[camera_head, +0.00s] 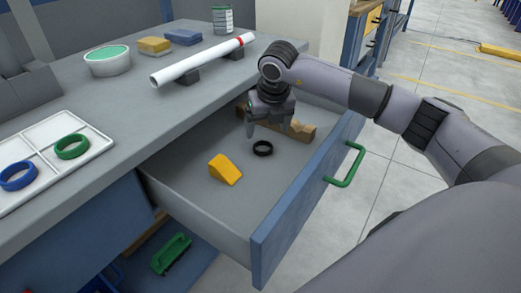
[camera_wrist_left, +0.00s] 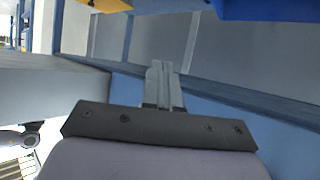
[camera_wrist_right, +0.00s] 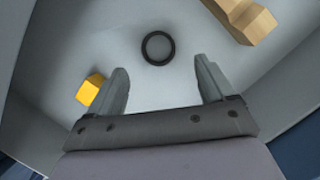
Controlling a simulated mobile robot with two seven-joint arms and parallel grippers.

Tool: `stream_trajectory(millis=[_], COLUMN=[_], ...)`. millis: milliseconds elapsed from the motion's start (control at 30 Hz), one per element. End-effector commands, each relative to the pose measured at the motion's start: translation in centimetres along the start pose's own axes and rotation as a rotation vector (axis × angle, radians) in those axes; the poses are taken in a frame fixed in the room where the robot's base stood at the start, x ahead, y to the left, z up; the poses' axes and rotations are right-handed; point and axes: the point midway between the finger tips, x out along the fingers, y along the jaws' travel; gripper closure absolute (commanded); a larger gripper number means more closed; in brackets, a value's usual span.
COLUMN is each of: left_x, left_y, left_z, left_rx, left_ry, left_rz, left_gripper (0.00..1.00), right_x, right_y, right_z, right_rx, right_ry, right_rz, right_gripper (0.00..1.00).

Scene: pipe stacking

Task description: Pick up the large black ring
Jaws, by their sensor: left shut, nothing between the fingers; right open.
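The large black ring (camera_head: 263,148) lies flat on the floor of the open drawer. It also shows in the right wrist view (camera_wrist_right: 158,47), beyond and between the fingertips. My right gripper (camera_head: 267,126) is open and empty, above the drawer and apart from the ring; in its wrist view the fingers (camera_wrist_right: 160,75) are spread wide. My left gripper (camera_wrist_left: 163,70) is shut and empty in the left wrist view, near a blue surface. It does not show in the head view.
The drawer (camera_head: 190,196) also holds a yellow wedge (camera_head: 225,169) and a tan wooden block (camera_head: 301,132). On the worktop are a white tray (camera_head: 40,133) with blue (camera_head: 17,176) and green (camera_head: 72,146) rings, and a white pipe (camera_head: 200,61) on dark supports.

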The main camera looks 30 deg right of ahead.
Motion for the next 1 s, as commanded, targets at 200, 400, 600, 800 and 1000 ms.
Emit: stream_trajectory(millis=[200, 400, 600, 800, 1000], left_x=[0.2, 0.8, 1.3, 1.2, 1.2], left_y=[0.3, 0.7, 1.3, 1.4, 1.4], left_z=[-0.1, 0.1, -0.1, -0.2, -0.3], left_rx=[0.000, -0.027, -0.059, -0.063, -0.063], left_ry=[0.012, 0.022, 0.036, 0.037, 0.037], left_rz=[0.010, 0.031, 0.058, 0.061, 0.061], left_gripper=[1.00, 1.00, 1.00, 1.00, 1.00], right_x=[2.1, 4.5, 7.0, 7.0, 7.0], right_y=[0.0, 0.2, 0.3, 0.3, 0.3], right_z=[0.0, -0.3, -0.2, -0.2, -0.2], right_rx=[0.000, -0.001, -0.001, -0.001, -0.001], right_ry=[0.000, 0.002, 0.000, -0.001, -0.001], right_rz=[-0.002, -0.001, 0.001, 0.001, 0.001], right_gripper=[0.17, 0.17, 0.17, 0.17, 0.76])
